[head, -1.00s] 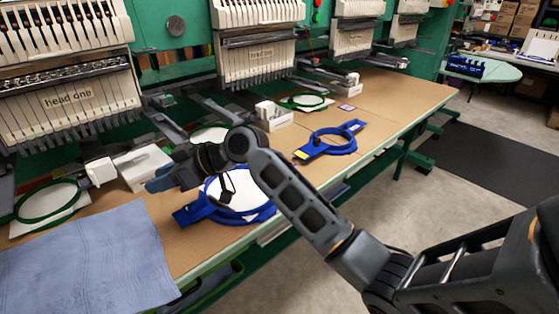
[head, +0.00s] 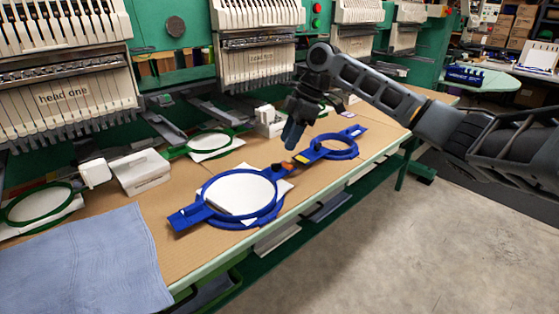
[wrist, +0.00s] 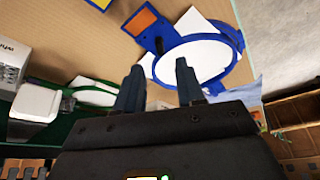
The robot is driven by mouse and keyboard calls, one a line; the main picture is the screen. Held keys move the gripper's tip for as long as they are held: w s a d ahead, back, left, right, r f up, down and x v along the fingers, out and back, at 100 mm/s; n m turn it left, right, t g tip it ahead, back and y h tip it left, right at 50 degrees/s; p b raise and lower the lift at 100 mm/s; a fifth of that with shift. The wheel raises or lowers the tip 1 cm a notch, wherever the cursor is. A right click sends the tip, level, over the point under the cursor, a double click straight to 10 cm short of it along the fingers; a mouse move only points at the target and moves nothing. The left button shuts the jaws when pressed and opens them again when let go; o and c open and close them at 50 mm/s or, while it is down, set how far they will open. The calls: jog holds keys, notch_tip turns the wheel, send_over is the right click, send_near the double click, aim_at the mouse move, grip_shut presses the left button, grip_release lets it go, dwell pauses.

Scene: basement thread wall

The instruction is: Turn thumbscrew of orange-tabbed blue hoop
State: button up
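The orange-tabbed blue hoop (head: 278,203) lies flat on the tan worktable, with white material inside its ring. Its orange tab (head: 287,166) is at its far right end. In the wrist view the hoop (wrist: 238,38) is beyond my fingertips, and its orange tab (wrist: 140,20) is at upper left. Its thumbscrew is too small to make out for certain. My gripper (head: 292,138) points down above the orange-tab end, apart from the hoop. In the wrist view my gripper (wrist: 160,80) has its two fingers spread, with nothing between them.
A smaller blue hoop with a yellow tab (head: 305,158) lies just right of the orange tab. Green hoops (head: 205,142) and white machine arms line the back. A blue cloth (head: 85,260) covers the front left. The table's front edge is close to the hoops.

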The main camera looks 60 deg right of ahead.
aim_at(277, 164)
jog(key=shift+x, duration=3.6)
grip_shut()
